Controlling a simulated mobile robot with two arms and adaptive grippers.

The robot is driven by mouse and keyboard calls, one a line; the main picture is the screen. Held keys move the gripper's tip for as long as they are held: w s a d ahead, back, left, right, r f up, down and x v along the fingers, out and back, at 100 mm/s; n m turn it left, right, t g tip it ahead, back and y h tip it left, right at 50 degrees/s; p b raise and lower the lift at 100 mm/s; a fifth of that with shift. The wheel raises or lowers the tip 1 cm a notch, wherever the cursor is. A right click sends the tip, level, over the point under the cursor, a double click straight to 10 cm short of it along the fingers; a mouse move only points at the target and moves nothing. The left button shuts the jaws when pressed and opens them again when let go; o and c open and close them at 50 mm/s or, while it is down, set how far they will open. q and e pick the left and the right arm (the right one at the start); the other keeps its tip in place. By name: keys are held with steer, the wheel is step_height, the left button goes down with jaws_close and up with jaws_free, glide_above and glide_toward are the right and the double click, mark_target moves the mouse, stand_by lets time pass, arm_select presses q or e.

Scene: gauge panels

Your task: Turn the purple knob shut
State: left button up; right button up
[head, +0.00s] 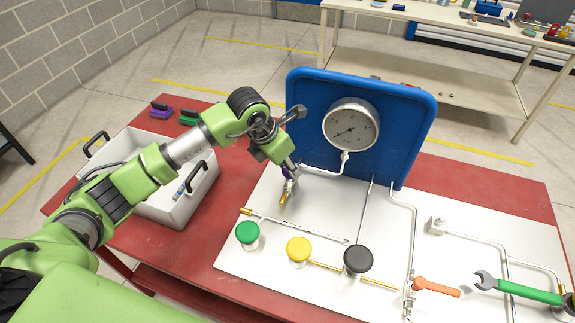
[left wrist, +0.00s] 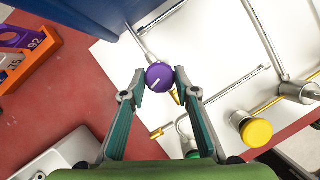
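The purple knob (left wrist: 159,77) is round with a white mark on top and sits on a pipe beside the blue gauge panel (left wrist: 92,10). In the head view only a bit of the purple knob (head: 286,172) shows, mostly hidden behind my fingers. My left gripper (head: 291,174) reaches down over it. In the left wrist view my left gripper (left wrist: 160,74) is open, with one fingertip on each side of the knob and narrow gaps seeming to remain. I cannot tell whether the tips are level with the knob. My right gripper is not in view.
Green (head: 247,232), yellow (head: 298,248) and black (head: 358,258) knobs stand on the white board (head: 235,262). The round gauge (head: 351,124) is on the blue panel. An orange lever (head: 435,287) and a green wrench (head: 525,291) are at right. A white bin (head: 152,208) is at left.

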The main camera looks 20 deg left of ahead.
arm_select(q)
steer(key=m+b, duration=0.2)
steer(key=b, duration=0.1)
steer(key=shift+w+a+f+g, duration=0.1)
steer(key=shift+f+g, duration=0.15)
steer(key=shift+g, duration=0.05)
steer(key=shift+r+m+h+b, duration=0.1)
steer(key=shift+m+h+b, duration=0.3)
steer(key=shift+m+b, duration=0.1)
steer(key=shift+r, duration=0.15)
steer(key=o, duration=1.1)
